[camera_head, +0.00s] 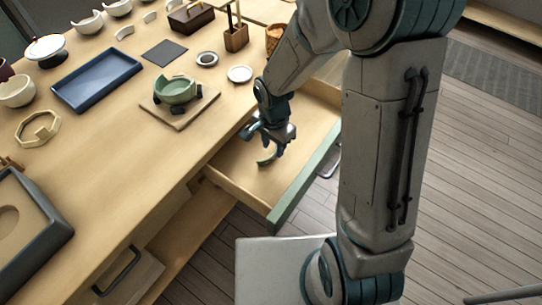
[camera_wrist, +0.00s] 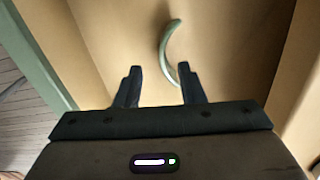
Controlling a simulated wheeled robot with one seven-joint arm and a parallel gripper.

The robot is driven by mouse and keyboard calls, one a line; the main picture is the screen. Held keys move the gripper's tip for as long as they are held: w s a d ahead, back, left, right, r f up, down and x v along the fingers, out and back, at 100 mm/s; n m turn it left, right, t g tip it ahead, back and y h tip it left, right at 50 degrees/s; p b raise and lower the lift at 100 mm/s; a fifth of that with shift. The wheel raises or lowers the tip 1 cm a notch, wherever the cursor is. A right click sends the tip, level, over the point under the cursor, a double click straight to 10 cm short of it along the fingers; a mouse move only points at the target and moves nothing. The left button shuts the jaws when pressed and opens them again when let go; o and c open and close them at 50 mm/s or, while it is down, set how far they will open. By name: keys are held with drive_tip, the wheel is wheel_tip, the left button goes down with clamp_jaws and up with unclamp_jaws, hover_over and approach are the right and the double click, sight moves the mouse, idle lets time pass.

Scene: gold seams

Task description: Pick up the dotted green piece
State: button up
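A curved green piece (camera_wrist: 167,45) lies in the open drawer (camera_wrist: 110,30); no dots can be made out on it. In the head view the piece (camera_head: 268,160) shows just below my gripper (camera_head: 273,143). In the wrist view my gripper (camera_wrist: 159,72) is open, its two dark fingers apart. The near end of the piece shows beside the right finger, and the rest extends ahead of the fingertips. I cannot tell whether finger and piece touch. Nothing appears held.
On the table, a green bowl (camera_head: 176,90) stands on a wooden board (camera_head: 181,121). A blue tray (camera_head: 98,101), small dishes and white pieces sit farther back.

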sight(272, 155)
wheel_tip(272, 155, down, 5)
drive_tip(key=shift+w+a, duration=0.15)
clamp_jaws()
